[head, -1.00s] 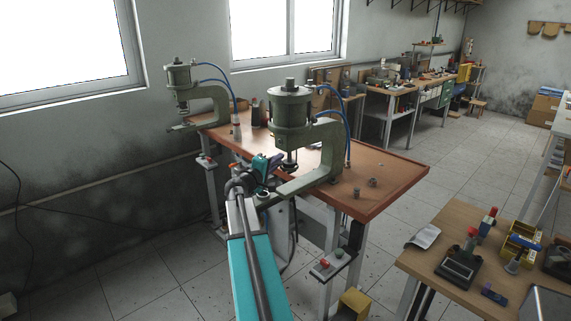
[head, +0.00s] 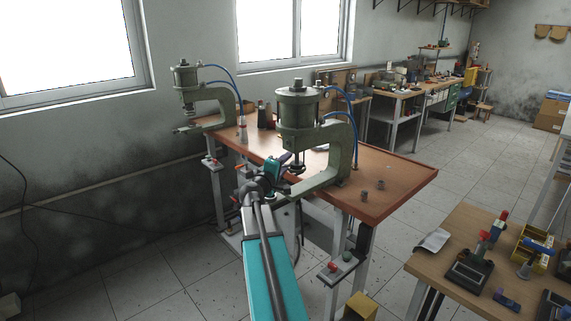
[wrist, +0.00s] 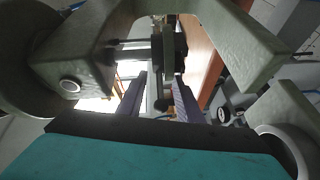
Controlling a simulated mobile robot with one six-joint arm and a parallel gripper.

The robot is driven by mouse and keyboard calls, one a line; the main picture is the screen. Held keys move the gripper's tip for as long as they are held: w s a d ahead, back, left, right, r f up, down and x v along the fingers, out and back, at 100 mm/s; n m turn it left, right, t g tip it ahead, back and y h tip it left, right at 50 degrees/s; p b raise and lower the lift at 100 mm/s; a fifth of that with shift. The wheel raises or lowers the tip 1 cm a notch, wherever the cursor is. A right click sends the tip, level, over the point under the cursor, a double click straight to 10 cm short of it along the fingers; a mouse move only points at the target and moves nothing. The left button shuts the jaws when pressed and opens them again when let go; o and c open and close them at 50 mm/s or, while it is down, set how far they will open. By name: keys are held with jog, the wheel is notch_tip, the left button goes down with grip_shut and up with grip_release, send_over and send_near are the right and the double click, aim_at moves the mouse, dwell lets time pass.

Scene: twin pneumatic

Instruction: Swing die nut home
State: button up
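My gripper (head: 287,158) is in the throat of the nearer green press (head: 300,110), beside the dark foot (head: 297,168) under its cylinder. In the wrist view my two dark fingers (wrist: 160,98) stand apart. I cannot tell for sure which part is the die nut. The press's cylinder end (wrist: 70,85) is at left and its lower arm (wrist: 285,125) at right.
A second green press (head: 190,85) stands at the table's far left end. Small grey parts (head: 366,196) lie on the brown table (head: 400,185) right of the nearer press. Blue hoses (head: 352,110) run behind it. A workbench (head: 440,270) with tools is at lower right.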

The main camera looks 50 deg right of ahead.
jog(key=shift+w+a+f, duration=0.1)
jog(key=shift+w, duration=0.05)
jog(key=b+v, duration=0.2)
jog(key=v, duration=0.9)
jog(key=shift+a+f+b, duration=0.1)
jog(key=shift+f+b, duration=0.05)
jog(key=shift+b, duration=0.45)
jog(key=shift+a, duration=0.1)
jog(key=b+v, duration=0.1)
jog(key=b, duration=0.5)
jog(key=shift+s+a, duration=0.25)
jog(key=shift+a, duration=0.1)
jog(key=shift+a+r+b, duration=0.25)
jog(key=shift+b, duration=0.35)
jog(key=shift+c, duration=0.4)
